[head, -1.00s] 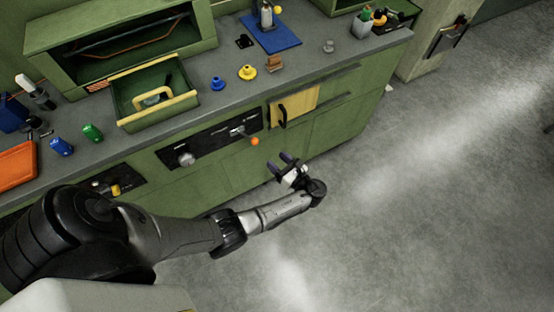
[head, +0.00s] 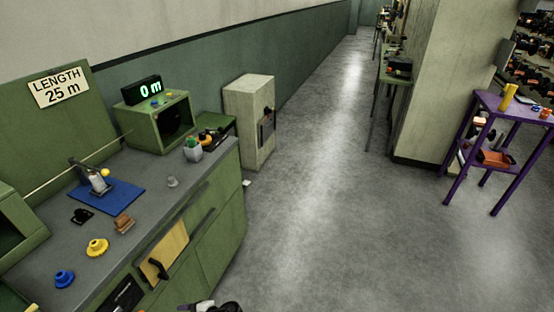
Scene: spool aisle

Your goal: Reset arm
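Only a small part of my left gripper (head: 203,306) shows, at the bottom edge of the head view. A white piece and dark wrist parts are visible in front of the green bench. The fingers are cut off by the frame edge, so I cannot tell whether they are open or hold anything. My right gripper is not in view.
A purple shelf (head: 520,112) stands at right. The grey aisle floor (head: 325,190) between is clear.

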